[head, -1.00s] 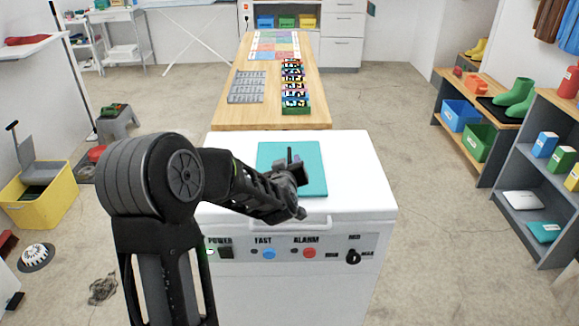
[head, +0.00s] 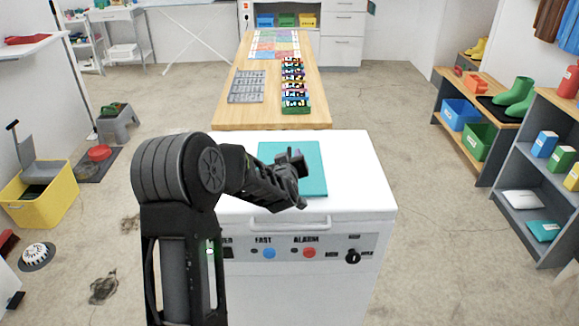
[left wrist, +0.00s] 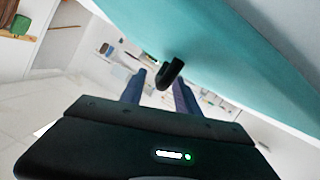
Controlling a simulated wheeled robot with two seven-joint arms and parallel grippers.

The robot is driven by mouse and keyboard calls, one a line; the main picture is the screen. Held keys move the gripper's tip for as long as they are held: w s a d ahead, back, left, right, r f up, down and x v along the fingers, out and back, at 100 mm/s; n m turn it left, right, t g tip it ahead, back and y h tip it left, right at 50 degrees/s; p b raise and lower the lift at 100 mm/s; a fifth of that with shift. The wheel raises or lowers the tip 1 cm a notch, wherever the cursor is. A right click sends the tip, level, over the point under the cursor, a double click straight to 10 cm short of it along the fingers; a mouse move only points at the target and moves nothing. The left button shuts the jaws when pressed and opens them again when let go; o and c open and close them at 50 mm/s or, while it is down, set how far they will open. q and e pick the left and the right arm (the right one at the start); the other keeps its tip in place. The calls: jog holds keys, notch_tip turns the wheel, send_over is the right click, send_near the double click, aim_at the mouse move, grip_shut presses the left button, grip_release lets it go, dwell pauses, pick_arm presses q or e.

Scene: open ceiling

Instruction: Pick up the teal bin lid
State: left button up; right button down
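The flat teal bin lid (head: 316,176) lies on the white top of the chest unit (head: 355,185). In the left wrist view the lid (left wrist: 215,50) fills the upper right, with a black hooked handle (left wrist: 170,74) standing out from it. My left gripper (head: 299,159) is over the lid in the head view and hides part of it. Its two fingers (left wrist: 159,82) are apart, and the handle shows between them in the left wrist view. I cannot tell whether they touch it. My right gripper is not in view.
A wooden table (head: 225,115) behind the chest unit holds a grey tray and colourful boxes. A chest handle (head: 290,222) and control knobs are on its front. Shelves (head: 520,215) stand right, a yellow bin (head: 45,205) left. The floor between is mostly clear.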

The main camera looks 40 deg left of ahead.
pick_arm(q)
jog(key=shift+c, duration=0.2)
grip_shut()
dwell(0.4)
